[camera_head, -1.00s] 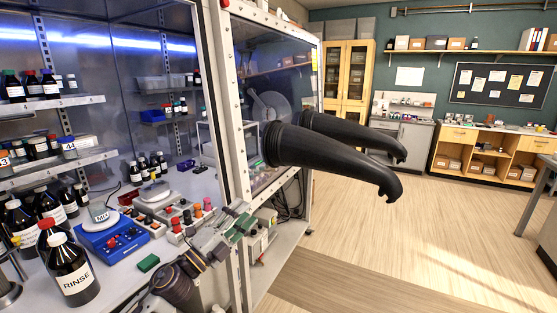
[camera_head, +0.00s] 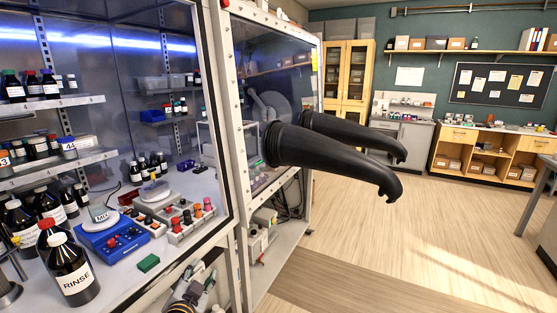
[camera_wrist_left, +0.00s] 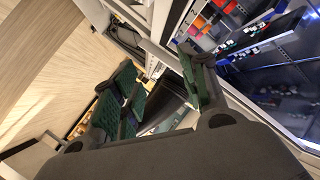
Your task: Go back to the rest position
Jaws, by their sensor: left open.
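My left gripper (camera_head: 190,288) shows at the bottom edge of the head view, in front of the workbench edge and below the bench top. In the left wrist view its two green-padded fingers (camera_wrist_left: 163,92) stand apart with nothing held between them. My right gripper does not show in either view.
The enclosure's bench top carries a RINSE bottle (camera_head: 72,272), a blue device (camera_head: 112,236), a small green block (camera_head: 149,263) and a rack with coloured caps (camera_head: 190,222). Black glove sleeves (camera_head: 325,158) stick out over the floor. The floor (camera_head: 440,235) at right is clear.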

